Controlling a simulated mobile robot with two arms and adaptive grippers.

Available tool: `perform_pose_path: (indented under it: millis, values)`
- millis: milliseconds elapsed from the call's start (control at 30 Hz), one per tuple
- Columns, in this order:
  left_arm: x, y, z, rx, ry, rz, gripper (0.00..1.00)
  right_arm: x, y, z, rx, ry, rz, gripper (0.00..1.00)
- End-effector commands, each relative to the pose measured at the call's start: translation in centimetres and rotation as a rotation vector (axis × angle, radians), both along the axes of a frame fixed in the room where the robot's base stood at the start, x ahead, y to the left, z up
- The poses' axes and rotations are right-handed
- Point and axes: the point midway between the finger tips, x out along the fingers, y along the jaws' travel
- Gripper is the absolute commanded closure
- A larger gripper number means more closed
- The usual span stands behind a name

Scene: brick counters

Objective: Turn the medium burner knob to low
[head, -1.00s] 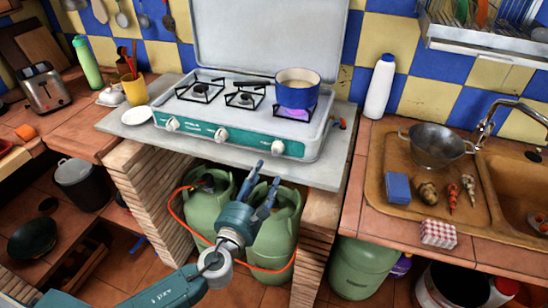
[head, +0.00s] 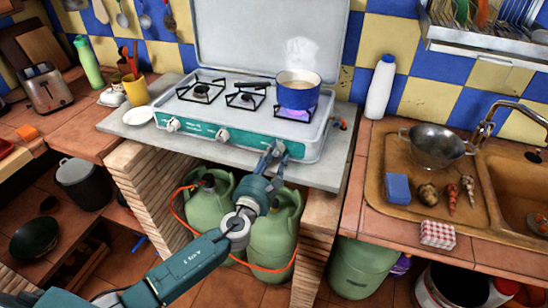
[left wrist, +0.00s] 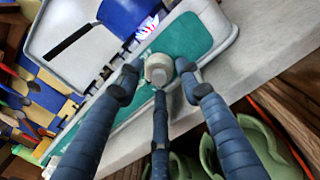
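The white stove (head: 190,110) has a green front panel with white knobs. The left knob (head: 173,125) and middle knob (head: 221,135) show clearly. The right knob is mostly hidden in the head view by my left gripper (head: 273,152). In the left wrist view a pale round knob (left wrist: 158,68) sits between the spread fingers of my left gripper (left wrist: 157,80). The fingers look open around it; I cannot tell if they touch it. A blue pot (head: 298,97) with steam above it stands on the right burner, over a purple-blue flame (head: 296,113). My right gripper is not in view.
Green gas bottles (head: 273,232) with an orange hose stand below the counter. A white bottle (head: 380,88), a colander (head: 437,146) and a sink (head: 515,190) are on the right. A toaster (head: 47,88) and a yellow cup (head: 134,88) are on the left.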

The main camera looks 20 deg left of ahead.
Motion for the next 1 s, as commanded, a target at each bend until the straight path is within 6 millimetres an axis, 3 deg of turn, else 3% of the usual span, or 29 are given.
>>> perform_pose_path:
  millis: [33,133,1000]
  values:
    - [-0.01,0.01,-0.01,0.0,0.0,0.0,0.79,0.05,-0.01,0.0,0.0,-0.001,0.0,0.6]
    - [-0.03,0.01,-0.05,0.0,0.001,0.0,0.97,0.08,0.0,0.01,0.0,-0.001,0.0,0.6]
    - [-0.16,-0.03,-0.52,-0.039,0.01,0.0,0.98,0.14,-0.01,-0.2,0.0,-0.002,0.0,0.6]
